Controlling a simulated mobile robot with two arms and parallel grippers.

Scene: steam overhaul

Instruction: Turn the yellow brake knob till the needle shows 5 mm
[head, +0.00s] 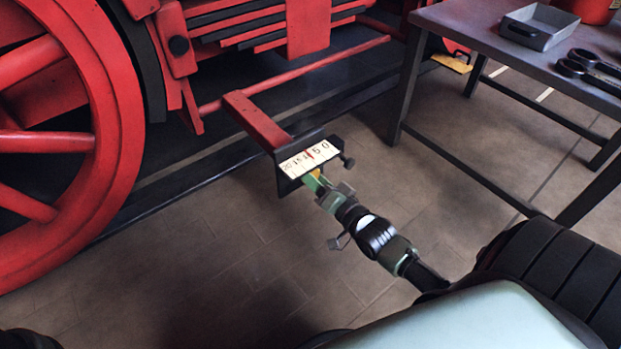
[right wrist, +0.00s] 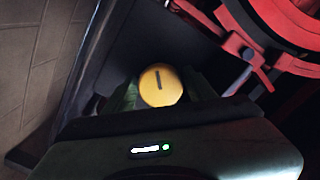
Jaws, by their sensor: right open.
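The yellow brake knob (right wrist: 160,86) faces the right wrist camera, its dark slot mark nearly upright. In the head view only a bit of the knob (head: 316,172) shows under the gauge. The gauge's white scale (head: 296,164) reads 20, 15, 5 and 0 from left to right. Its red needle (head: 310,154) stands between the 15 and the 5, where the 10 is hard to read. My right gripper (head: 317,182) is open, with its green fingers on either side of the knob; contact cannot be told. My left gripper is not in view.
A red bracket (head: 258,122) carries the gauge, and a small black knob (head: 348,162) sticks out at its right. A big red wheel (head: 108,120) stands at left. A table with a grey tray (head: 540,26) and black-handled tool (head: 590,68) is at upper right.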

